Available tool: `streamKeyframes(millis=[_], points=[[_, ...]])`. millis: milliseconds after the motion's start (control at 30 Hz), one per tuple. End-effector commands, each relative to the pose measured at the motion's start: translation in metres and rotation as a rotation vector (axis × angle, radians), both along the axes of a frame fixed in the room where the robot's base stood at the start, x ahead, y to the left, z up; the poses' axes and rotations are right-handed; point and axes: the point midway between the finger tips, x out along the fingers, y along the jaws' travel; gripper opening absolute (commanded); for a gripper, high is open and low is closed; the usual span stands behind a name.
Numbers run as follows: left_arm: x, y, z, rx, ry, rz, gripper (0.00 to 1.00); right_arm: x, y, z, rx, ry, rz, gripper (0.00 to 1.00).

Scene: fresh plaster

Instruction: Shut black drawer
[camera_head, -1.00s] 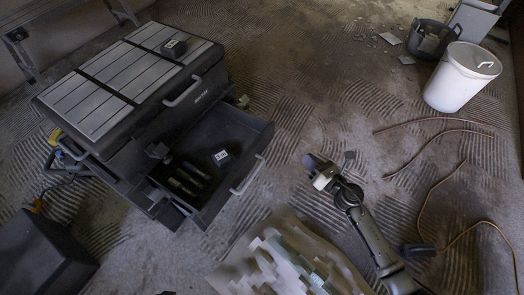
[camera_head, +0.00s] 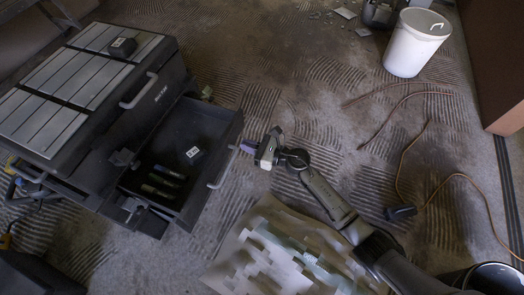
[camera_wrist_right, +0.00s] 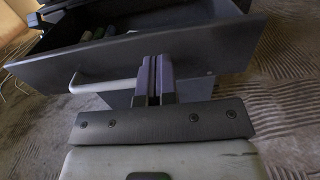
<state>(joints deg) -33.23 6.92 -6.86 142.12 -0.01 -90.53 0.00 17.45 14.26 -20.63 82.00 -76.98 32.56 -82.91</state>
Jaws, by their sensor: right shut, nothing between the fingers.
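The black drawer (camera_head: 231,136) sticks out, open, from the right side of the black tool chest (camera_head: 75,150). It has a light bar handle (camera_head: 222,169) on its front. Inside lie several dark cylindrical tools and a small black box with a white label (camera_head: 193,152). My right gripper (camera_head: 246,147) is shut and empty, just to the right of the drawer front. In the right wrist view its closed fingers (camera_wrist_right: 152,78) point at the drawer front (camera_wrist_right: 200,52), beside the handle (camera_wrist_right: 103,86). I cannot tell whether they touch it. My left gripper is not in view.
A small black object (camera_head: 123,47) sits on the chest's top. A patterned sheet (camera_head: 285,250) lies on the floor in front. A white bucket (camera_head: 417,45), an orange cord (camera_head: 402,170) and a dark bucket (camera_head: 490,279) are on the right.

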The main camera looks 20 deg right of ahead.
Motion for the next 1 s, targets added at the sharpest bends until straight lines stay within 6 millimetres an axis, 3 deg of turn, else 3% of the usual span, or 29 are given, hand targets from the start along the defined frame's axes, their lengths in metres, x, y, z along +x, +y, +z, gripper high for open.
streamKeyframes(millis=[200,400,1000], points=[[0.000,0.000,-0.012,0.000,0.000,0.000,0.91,0.020,0.024,-0.001,0.001,-0.001,0.000,0.00],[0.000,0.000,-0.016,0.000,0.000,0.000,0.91,0.029,0.035,-0.001,0.001,0.001,0.000,0.00],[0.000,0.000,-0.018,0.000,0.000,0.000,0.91,0.034,0.037,0.000,0.000,0.000,-0.007,0.00]])
